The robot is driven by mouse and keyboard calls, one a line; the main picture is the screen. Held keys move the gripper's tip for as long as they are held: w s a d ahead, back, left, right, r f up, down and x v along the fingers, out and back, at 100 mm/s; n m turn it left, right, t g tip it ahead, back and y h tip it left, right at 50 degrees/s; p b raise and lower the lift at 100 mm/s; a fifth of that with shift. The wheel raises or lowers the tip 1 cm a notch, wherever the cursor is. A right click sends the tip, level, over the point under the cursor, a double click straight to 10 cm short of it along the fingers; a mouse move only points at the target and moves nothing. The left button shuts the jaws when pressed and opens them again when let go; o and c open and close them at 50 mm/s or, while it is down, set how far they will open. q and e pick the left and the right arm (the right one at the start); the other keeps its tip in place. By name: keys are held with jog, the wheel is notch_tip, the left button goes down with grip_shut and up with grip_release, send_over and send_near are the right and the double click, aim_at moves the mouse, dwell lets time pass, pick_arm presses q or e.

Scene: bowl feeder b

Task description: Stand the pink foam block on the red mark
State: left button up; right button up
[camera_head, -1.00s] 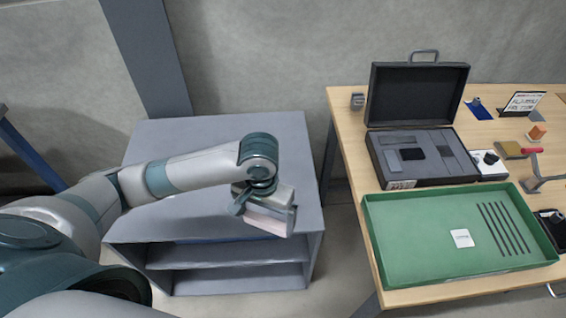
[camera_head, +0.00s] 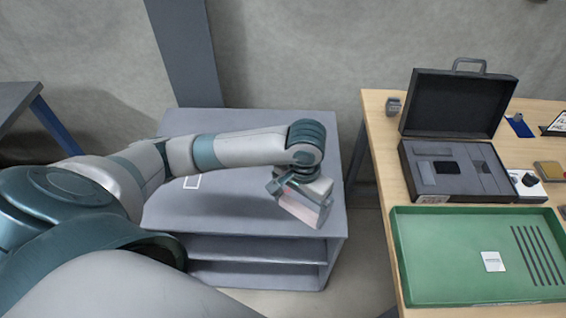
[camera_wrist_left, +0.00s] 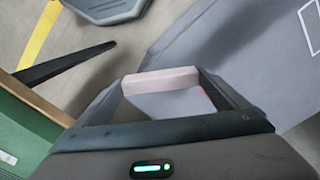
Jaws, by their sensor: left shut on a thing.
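The pink foam block (camera_head: 299,211) is held between the fingers of my left gripper (camera_head: 304,207), over the right front part of the grey cabinet top (camera_head: 235,208). In the left wrist view the pale pink block (camera_wrist_left: 160,81) spans the gap between both fingertips. My left gripper is shut on it, and its jaws look tilted in the head view. A small reddish patch (camera_wrist_left: 208,97) shows beside a finger in the wrist view, mostly hidden; I cannot tell whether it is the red mark. My right gripper is not in view.
A white outlined square (camera_head: 191,182) lies on the cabinet top near my left forearm. To the right, a wooden table (camera_head: 381,150) carries a green tray (camera_head: 425,285) and an open black case (camera_head: 455,105). A floor gap separates cabinet and table.

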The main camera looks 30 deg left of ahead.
pick_arm(q)
jog(key=w+a+m+b, duration=0.3)
jog(key=w+m+b, duration=0.1)
jog(key=w, duration=0.7)
jog(key=w+a+m+b, duration=0.4)
jog(key=w+m, duration=0.3)
jog(key=w, duration=0.5)
jog(key=shift+w, duration=0.25)
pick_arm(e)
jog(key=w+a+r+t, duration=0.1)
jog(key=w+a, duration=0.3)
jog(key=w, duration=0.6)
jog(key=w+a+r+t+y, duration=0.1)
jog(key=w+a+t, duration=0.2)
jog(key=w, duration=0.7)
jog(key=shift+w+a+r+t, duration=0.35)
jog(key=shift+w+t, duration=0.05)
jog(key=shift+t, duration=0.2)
